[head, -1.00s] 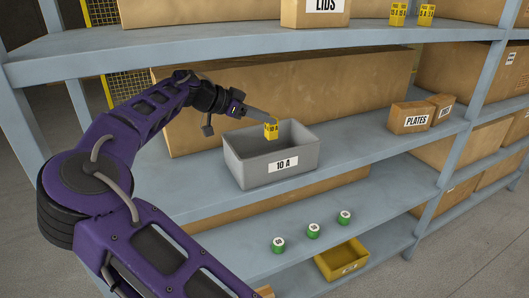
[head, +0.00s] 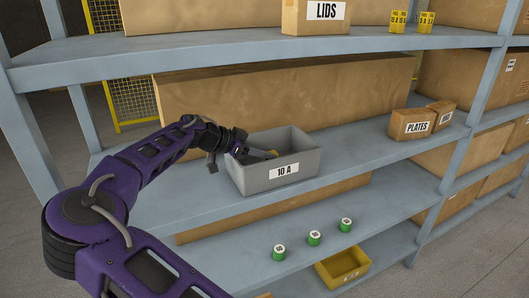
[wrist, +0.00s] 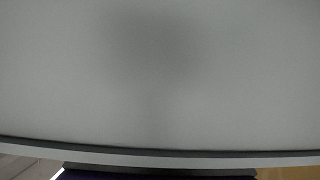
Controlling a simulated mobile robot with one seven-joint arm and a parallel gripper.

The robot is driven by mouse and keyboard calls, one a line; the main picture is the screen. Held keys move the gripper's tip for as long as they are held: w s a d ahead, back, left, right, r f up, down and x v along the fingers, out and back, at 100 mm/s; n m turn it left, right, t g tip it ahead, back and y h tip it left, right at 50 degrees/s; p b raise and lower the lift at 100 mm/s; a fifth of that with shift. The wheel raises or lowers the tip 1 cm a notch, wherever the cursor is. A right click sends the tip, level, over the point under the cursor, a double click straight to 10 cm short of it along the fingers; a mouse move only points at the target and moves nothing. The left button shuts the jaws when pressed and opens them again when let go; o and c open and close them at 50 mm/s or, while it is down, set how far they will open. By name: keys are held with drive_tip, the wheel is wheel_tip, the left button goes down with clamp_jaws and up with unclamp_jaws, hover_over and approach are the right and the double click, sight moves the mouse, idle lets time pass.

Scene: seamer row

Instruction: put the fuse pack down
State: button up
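The grey bin (head: 245,180) labelled 10 A stands on the middle shelf. My gripper (head: 266,154) reaches over its left wall and down into it. A small bit of the yellow fuse pack (head: 273,153) shows at the fingertips inside the bin. The front wall hides most of the pack, so I cannot tell whether it touches the floor or whether the fingers still grip it. The wrist view is filled by a plain grey surface, with an edge along the bottom; neither the fingers nor the pack shows there.
Cardboard boxes, one marked PLATES (head: 410,124), stand on the shelf to the right. A long carton (head: 340,95) is behind the bin. Yellow packs (head: 398,22) and a LIDS box (head: 316,16) are on the shelf above. Below are green-sided cans (head: 314,238) and a yellow tray (head: 322,272).

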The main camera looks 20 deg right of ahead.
drive_tip(key=o, duration=0.4)
drive_tip(key=shift+r, duration=0.1)
drive_tip(key=shift+r, duration=0.2)
drive_tip(key=v, duration=1.2)
drive_tip(key=shift+f, duration=0.15)
